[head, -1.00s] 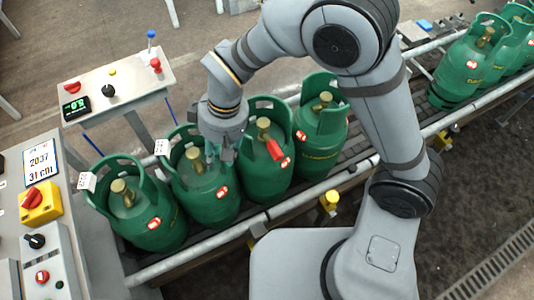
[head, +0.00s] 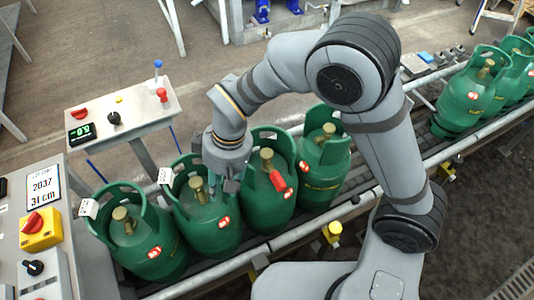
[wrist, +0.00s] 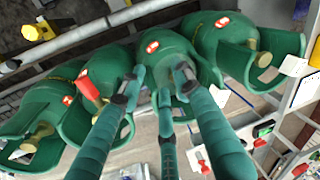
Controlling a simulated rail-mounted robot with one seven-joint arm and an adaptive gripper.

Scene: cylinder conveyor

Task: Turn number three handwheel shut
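Four green gas cylinders stand in a row on the conveyor, each with a brass valve inside its collar. In the head view they run from the leftmost (head: 148,262), to the second (head: 212,235), the third (head: 268,212) with a red tag (head: 278,181) at its valve, and the fourth (head: 325,180). My gripper (head: 227,184) is just right of the second cylinder's brass valve (head: 198,188), low at its collar. In the wrist view my gripper (wrist: 160,82) has its fingers spread with nothing between them; the red-tagged cylinder (wrist: 112,68) is to their left. Finger contact is unclear.
A control panel (head: 140,101) with knobs and a display stands behind the row. A yellow-based red switch (head: 40,230) and a sign (head: 43,186) are at left. More cylinders (head: 466,98) stand far right. A rail (head: 345,209) runs along the conveyor's front.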

